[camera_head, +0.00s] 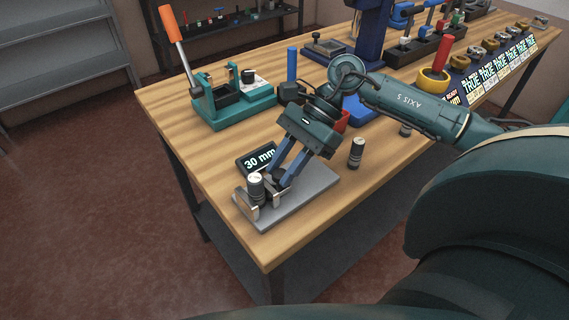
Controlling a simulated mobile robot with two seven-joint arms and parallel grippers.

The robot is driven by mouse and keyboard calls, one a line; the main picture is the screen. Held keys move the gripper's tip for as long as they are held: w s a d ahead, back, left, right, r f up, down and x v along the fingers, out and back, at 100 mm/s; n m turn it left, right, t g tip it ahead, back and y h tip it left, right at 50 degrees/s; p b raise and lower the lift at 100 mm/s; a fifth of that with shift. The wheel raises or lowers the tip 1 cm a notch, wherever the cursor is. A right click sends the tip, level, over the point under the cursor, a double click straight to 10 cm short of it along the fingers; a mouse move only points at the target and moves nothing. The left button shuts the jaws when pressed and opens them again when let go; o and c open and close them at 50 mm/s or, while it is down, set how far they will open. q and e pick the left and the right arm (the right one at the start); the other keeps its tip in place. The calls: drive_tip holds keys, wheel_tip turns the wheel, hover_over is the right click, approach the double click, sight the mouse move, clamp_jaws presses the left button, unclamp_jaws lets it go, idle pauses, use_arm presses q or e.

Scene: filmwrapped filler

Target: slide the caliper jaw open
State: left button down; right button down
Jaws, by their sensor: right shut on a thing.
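The caliper is mounted on a grey base plate (308,190) at the near left corner of the wooden table. Its metal jaws (265,212) are low on the plate's left part, beside a small metal cylinder (256,186) that stands upright there. A dark display (260,160) behind the plate reads 30 mm. My right gripper (279,180) reaches down over the plate with its blue fingers shut on the caliper jaw. The fingers partly hide the jaw and the rail. My left gripper is not in view.
Another cylinder (356,152) stands right of the plate. A green fixture with an orange-handled lever (173,28) is at the back left. A blue press (370,35), a yellow ring holder (432,80) and label cards stand farther back. Bare wood lies left of the plate.

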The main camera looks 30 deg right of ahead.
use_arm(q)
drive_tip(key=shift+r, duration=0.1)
